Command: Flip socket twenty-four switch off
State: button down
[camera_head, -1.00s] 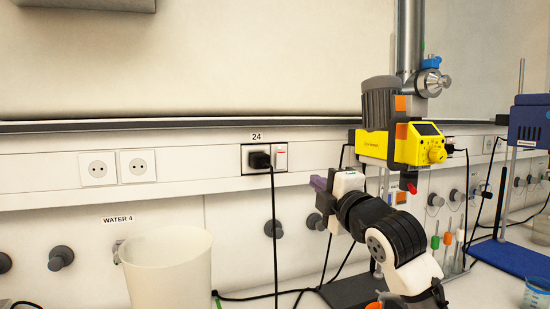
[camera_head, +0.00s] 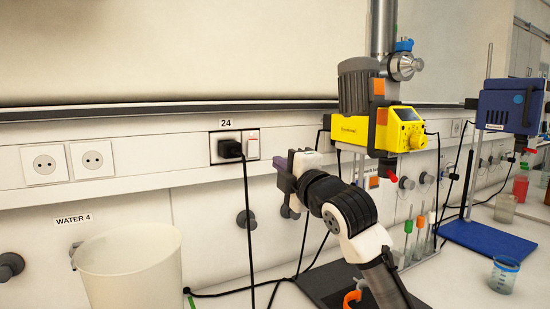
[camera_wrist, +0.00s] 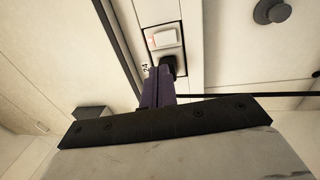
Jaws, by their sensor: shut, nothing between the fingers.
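Socket twenty-four (camera_head: 216,151) is set in the white wall rail under a "24" label (camera_head: 226,123). A black plug (camera_head: 230,149) fills its left part. The white rocker switch (camera_head: 252,144), with a reddish mark near its top, is at its right. My gripper (camera_head: 283,163) is shut and empty, just right of and slightly below the switch, apparently apart from it. In the wrist view, the purple fingers (camera_wrist: 157,92) point toward the black plug (camera_wrist: 168,64), with the white switch (camera_wrist: 165,38) beyond. The exact gap to the wall is hard to judge.
The plug's black cable (camera_head: 249,220) hangs left of my gripper. A yellow stirrer motor (camera_head: 365,132) stands close at the right on a metal pole. A translucent bucket (camera_head: 130,268) is at lower left. Black wall knobs (camera_head: 246,219) protrude below the rail.

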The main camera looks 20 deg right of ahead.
aim_at(252, 144)
jog(key=p+x, duration=0.5)
jog(key=x, duration=0.6)
jog(key=shift+w+r, duration=0.1)
jog(key=shift+r, duration=0.1)
jog(key=shift+w+a+f+p, duration=0.1)
jog(key=shift+w+a+p, duration=0.05)
jog(key=shift+w+p, duration=0.3)
jog(key=shift+w, duration=0.15)
jog(key=shift+a, duration=0.1)
